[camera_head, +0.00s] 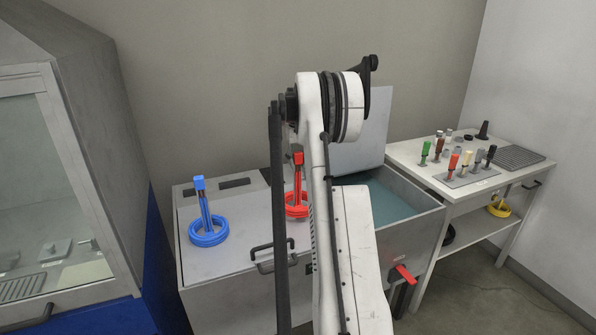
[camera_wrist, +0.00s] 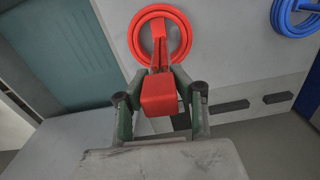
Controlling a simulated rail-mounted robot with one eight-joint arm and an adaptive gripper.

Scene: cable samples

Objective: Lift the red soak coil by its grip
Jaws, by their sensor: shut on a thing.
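The red soak coil (camera_head: 296,209) is at the worktop, left of the open bath, partly hidden by my arm in the head view. Its upright red grip (camera_head: 298,159) rises above the ring. In the wrist view the red ring (camera_wrist: 134,42) shows at the top, with its grip (camera_wrist: 159,96) pointing toward the camera. My gripper (camera_wrist: 160,98) is shut on the grip, one dark green finger on each side. Whether the ring touches the worktop is hard to tell.
A blue coil (camera_head: 208,236) stands to the left on the worktop (camera_head: 228,262). The bath (camera_head: 393,202) with its raised lid is to the right. A side table (camera_head: 432,177) farther right holds several coloured samples, with a yellow coil (camera_head: 498,209) below. A glass-fronted cabinet (camera_head: 62,150) is at the left.

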